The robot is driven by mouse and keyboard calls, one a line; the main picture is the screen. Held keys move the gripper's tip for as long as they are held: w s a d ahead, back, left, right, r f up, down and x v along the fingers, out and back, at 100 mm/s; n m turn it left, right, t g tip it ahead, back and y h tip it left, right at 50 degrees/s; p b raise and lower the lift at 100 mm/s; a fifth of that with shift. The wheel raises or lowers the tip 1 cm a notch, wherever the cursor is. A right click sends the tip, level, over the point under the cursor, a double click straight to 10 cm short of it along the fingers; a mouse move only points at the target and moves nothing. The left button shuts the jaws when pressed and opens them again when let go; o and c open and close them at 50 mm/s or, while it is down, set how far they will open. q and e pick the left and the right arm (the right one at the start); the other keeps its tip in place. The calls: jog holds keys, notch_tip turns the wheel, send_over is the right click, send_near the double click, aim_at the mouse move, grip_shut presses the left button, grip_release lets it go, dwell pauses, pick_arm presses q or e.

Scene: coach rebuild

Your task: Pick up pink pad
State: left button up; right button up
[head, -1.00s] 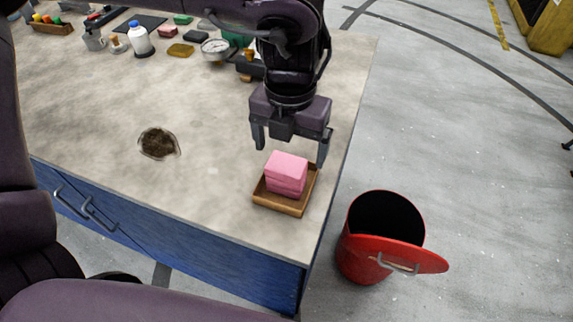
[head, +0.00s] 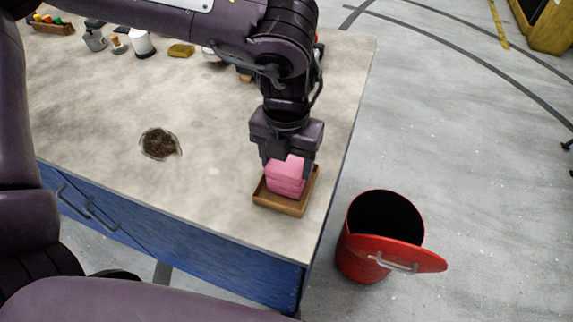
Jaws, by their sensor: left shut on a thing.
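A stack of pink pads (head: 285,182) sits in a shallow wooden tray (head: 279,204) near the right corner of the worktop. My left gripper (head: 287,163) points down over the stack, with its fingers at the sides of the upper pink pad. It is shut on that pad. The fingers partly hide the top of the stack. The pad still appears to rest on the stack in the tray. My right gripper is not in view.
A dark stain (head: 159,144) marks the worktop (head: 215,120) left of the tray. Bottles and a yellow-brown pad (head: 181,50) stand at the back. A red bin (head: 372,258) with its lid tilted open stands on the floor at right. The worktop's middle is clear.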

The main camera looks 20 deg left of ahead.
pick_arm(q)
notch_tip(320, 180, up, 11)
notch_tip(320, 180, up, 9)
jog(key=p, duration=0.2)
send_over(287, 164)
dwell(0.4)
jog(key=shift+s, duration=0.1)
